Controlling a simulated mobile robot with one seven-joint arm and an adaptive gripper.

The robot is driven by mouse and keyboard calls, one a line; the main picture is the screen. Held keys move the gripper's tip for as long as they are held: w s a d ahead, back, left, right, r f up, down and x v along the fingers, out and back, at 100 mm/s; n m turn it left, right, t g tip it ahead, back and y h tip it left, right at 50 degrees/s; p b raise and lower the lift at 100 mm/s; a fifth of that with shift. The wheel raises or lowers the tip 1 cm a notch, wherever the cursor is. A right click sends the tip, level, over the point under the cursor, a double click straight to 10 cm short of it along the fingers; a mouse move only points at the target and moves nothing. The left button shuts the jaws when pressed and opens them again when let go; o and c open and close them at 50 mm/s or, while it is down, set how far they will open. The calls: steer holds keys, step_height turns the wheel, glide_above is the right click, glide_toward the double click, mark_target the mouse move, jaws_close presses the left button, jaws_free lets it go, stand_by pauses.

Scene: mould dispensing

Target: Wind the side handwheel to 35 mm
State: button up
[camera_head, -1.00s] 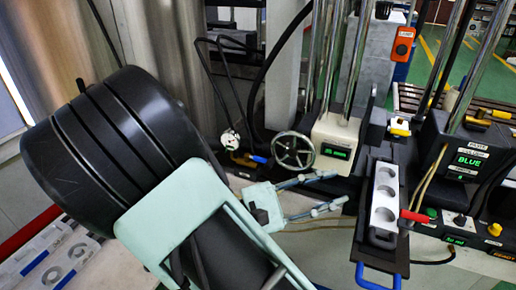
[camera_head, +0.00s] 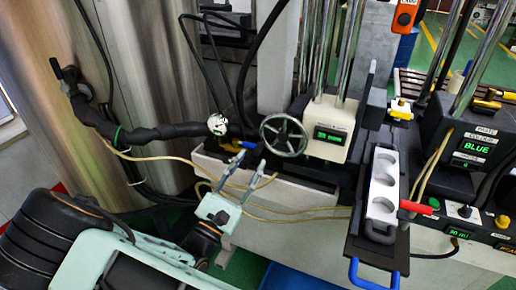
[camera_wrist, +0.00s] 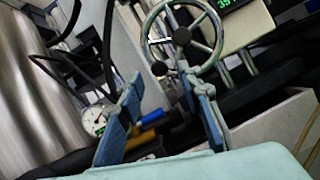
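The handwheel (camera_head: 283,134) is a grey spoked wheel on the side of the white machine head. It also shows in the wrist view (camera_wrist: 186,40), with a dark hub and a dark round knob (camera_wrist: 160,68) at its lower left rim. The green display (camera_head: 328,136) beside it appears to read 35 mm; in the wrist view the display is cut off at the top edge. My gripper (camera_head: 252,168) is open and empty, just below and left of the wheel. In the wrist view its blue-padded fingers (camera_wrist: 160,80) are spread, apart from the wheel as far as I can tell.
A round gauge (camera_head: 218,124) and a blue-handled valve (camera_head: 246,145) sit left of the wheel. Black hoses and a pale tube run close by. A mould with round cavities (camera_head: 383,190) stands right. A steel tank (camera_head: 145,60) stands left.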

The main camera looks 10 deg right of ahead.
mark_target(258, 146)
steer(key=x, duration=0.5)
steer(key=shift+w, duration=0.1)
jaws_close()
